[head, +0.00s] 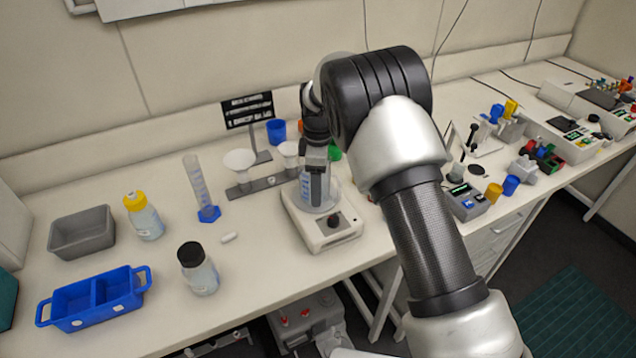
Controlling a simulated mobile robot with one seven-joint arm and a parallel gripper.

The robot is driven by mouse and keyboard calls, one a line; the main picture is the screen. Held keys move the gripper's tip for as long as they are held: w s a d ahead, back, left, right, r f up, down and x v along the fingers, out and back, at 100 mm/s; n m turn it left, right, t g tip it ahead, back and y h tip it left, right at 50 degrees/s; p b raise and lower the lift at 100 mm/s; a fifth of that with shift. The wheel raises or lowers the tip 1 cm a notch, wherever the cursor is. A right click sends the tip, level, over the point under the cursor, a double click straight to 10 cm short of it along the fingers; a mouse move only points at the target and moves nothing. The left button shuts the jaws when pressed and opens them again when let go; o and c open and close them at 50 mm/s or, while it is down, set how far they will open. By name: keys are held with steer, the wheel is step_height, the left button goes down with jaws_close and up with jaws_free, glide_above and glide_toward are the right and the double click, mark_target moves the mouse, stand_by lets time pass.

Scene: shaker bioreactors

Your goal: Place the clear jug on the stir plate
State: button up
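The stir plate (330,239), a white box with a dark knob on its front, stands near the front edge of the bench in the middle of the head view. The clear jug (320,206) is at the top of the plate, upright and largely hidden behind my gripper. I cannot tell whether its base touches the plate. My gripper (317,184) points down at the jug, with its fingers overlapping the jug in the picture. The finger gap is not clear, so I cannot tell whether they are closed on it.
Left of the plate are a measuring cylinder (198,182), a funnel stand (262,185), a black-capped bottle (200,275), a yellow-capped bottle (146,222), a grey bin (83,240) and a blue tray (75,322). Instruments crowd the right. Bench is clear just left of the plate.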

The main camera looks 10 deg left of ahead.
steer(key=shift+r, duration=0.1)
steer(key=o, duration=1.4)
